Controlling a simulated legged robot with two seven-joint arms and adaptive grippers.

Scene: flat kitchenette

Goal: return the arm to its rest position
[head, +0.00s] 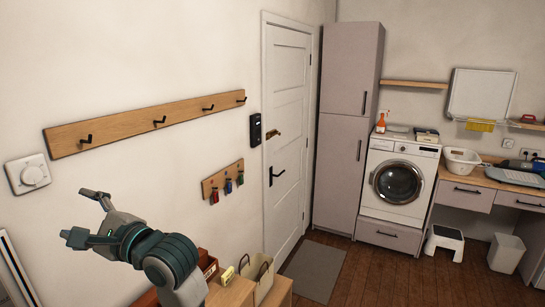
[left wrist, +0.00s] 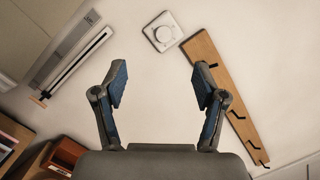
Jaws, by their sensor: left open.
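My left gripper (head: 80,214) is raised in front of the white wall at the lower left of the head view. Its two fingers are spread apart with nothing between them. In the left wrist view the open fingers of the left gripper (left wrist: 160,85) point at bare wall. The wall thermostat (left wrist: 163,31) lies beyond the fingertips there, and the wooden hook rail (left wrist: 226,92) is beside the right finger. My right gripper does not show in either view.
A wooden hook rail (head: 150,122) and a small key rack (head: 222,181) are on the wall. A low wooden cabinet (head: 232,293) with a bag (head: 262,277) on it stands close to my left arm. A white door (head: 287,130), tall cupboard (head: 343,130) and washing machine (head: 398,183) are farther back.

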